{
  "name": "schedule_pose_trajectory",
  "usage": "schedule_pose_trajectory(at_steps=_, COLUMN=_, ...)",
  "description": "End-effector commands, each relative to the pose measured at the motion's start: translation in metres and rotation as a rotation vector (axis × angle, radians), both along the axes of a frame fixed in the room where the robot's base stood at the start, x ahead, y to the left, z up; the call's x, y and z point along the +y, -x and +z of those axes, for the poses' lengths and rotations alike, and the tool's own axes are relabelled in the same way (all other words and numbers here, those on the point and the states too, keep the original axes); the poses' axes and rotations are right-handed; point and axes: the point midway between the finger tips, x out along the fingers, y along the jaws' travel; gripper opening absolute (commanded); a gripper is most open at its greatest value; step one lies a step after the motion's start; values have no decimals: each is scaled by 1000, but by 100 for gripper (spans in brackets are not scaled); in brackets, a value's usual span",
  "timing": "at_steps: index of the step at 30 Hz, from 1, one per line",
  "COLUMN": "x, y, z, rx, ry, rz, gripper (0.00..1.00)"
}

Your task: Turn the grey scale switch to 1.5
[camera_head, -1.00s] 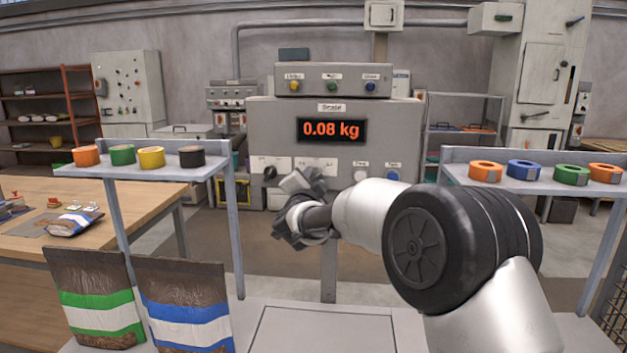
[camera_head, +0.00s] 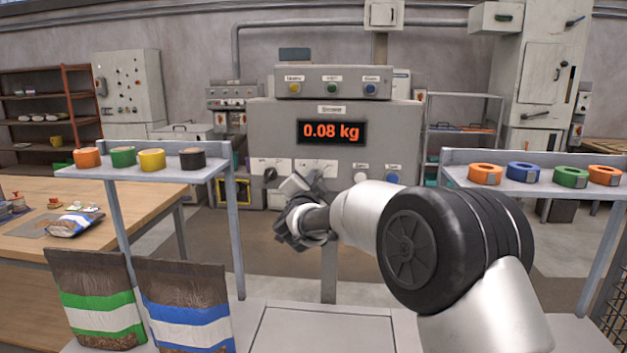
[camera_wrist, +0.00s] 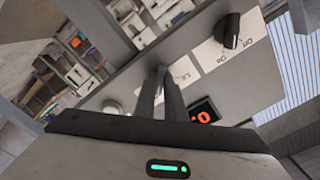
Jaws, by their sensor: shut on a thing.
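The scale (camera_head: 276,125) is a grey box with a lit orange display (camera_head: 331,131) reading 0.08 kg. My gripper (camera_head: 301,182) is at the lower middle of its front panel. In the wrist view, my two fingers (camera_wrist: 162,76) are close together at the panel, shut on the grey switch, which they almost wholly cover. The switch's pointer and most of its scale marks are hidden, so its setting cannot be read. A black knob (camera_wrist: 231,31) with Off and On marks sits beside it; it also shows in the head view (camera_head: 270,174).
A white button (camera_head: 361,176) and a blue button (camera_head: 393,177) are on the panel's right. Shelves with tape rolls stand at left (camera_head: 140,172) and right (camera_head: 530,184). Two bags (camera_head: 95,300) stand at the front left. The bench top between them and the right shelf is clear.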

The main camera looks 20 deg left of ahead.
Motion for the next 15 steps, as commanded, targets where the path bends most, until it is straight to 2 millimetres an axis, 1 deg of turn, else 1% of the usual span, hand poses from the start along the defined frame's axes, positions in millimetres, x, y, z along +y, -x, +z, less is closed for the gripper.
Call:
schedule_pose_trajectory(at_steps=2, x=1, y=1, z=3, rx=-11, ry=49, rz=1, gripper=0)
schedule_pose_trajectory(at_steps=15, x=0, y=0, z=3, rx=-100, ry=419, rz=1, gripper=0)
